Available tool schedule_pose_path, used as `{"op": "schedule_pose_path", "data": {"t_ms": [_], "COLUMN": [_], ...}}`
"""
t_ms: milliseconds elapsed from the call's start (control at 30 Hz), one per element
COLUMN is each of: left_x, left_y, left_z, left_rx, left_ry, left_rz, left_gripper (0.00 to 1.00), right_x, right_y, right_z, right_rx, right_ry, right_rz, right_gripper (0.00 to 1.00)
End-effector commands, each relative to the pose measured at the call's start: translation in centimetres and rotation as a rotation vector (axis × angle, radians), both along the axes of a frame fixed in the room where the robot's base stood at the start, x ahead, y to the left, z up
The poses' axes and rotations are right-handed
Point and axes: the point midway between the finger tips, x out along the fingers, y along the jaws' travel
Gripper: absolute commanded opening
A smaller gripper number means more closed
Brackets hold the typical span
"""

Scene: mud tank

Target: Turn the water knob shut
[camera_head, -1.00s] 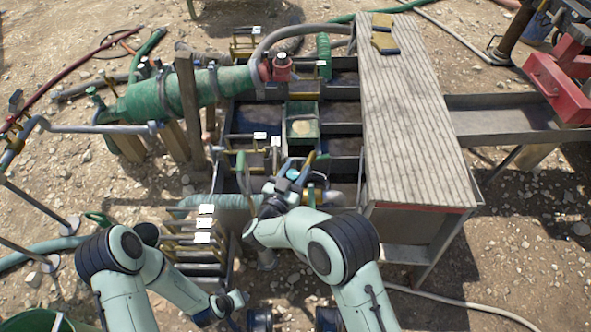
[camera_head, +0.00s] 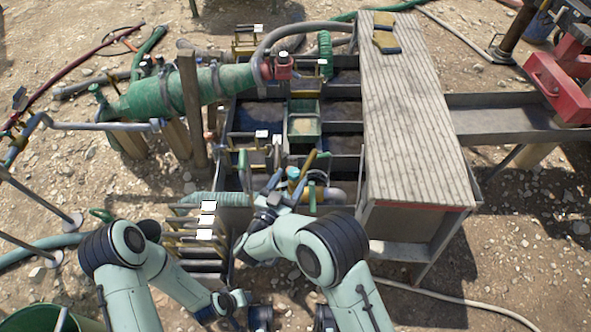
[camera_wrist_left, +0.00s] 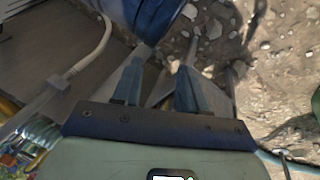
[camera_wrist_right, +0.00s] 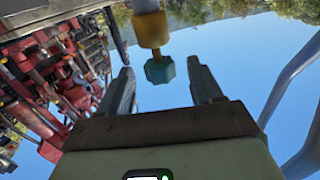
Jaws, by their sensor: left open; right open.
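The water knob appears to be the small teal faceted cap (camera_head: 293,173) on a brass-coloured fitting at the near end of the tank. In the right wrist view the teal knob (camera_wrist_right: 160,70) shows against the sky, under its yellow fitting (camera_wrist_right: 152,30). My right gripper (camera_head: 284,186) is open just on the near side of the knob. In the right wrist view the knob appears between the two fingertips, with gaps on both sides and no visible contact. My left gripper (camera_wrist_left: 164,62) is open and empty, low in front of the tank.
A plank-topped platform (camera_head: 405,105) stands right of the knob. A yellow-barred ladder (camera_head: 197,245) is at the tank's near left. A pale hose (camera_head: 460,303) lies on stony ground.

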Motion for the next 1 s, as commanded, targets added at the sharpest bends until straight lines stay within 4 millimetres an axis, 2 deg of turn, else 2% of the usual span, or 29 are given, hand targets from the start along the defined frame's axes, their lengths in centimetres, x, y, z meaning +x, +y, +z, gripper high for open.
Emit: {"op": "schedule_pose_path", "data": {"t_ms": [33,200,400,600,1000], "left_x": [-0.4,-1.2,-1.9,-2.1,-2.1], "left_y": [-0.2,-0.7,-1.0,-1.1,-1.1], "left_z": [0.4,1.0,1.4,1.5,1.4], "left_rx": [-0.005,-0.016,-0.025,-0.027,-0.027], "left_ry": [0.009,0.032,0.051,0.055,0.054], "left_rz": [-0.004,-0.014,-0.021,-0.023,-0.022], "left_gripper": [0.43,0.43,0.43,0.43,0.43], "right_x": [-1.2,-4.5,-6.9,-7.6,-7.5], "right_y": [0.7,2.3,3.4,3.7,3.7], "right_z": [0.2,0.1,0.0,0.0,0.0], "right_rx": [-0.001,-0.002,-0.001,-0.001,-0.001], "right_ry": [0.002,0.002,0.003,0.0,0.0], "right_rz": [0.005,0.005,0.001,0.0,0.0], "right_gripper": [0.65,0.65,0.65,0.65,0.65]}}
